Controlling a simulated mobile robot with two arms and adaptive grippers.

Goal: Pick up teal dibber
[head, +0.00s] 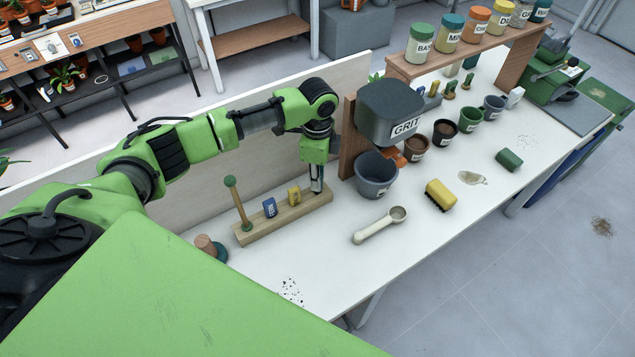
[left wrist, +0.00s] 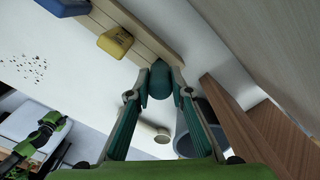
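A light wooden rack (head: 285,218) stands on the white bench, with an upright green-knobbed tool (head: 236,200) at its left end. A blue block (head: 270,208) and a yellow block (head: 294,195) sit in its middle. My left gripper (head: 317,186) points down over the rack's right end. In the left wrist view, the teal dibber (left wrist: 160,78) fills the narrow space between the fingertips of my left gripper (left wrist: 161,86), which look closed against it at the rack's end. In the head view the fingers mostly hide the dibber. My right gripper does not show clearly.
A grey bucket (head: 376,180) under the grit hopper (head: 390,110) stands just right of my left gripper. A pale scoop (head: 380,225) and a yellow brush (head: 440,194) lie in front. A low back panel (head: 250,145) runs behind the rack.

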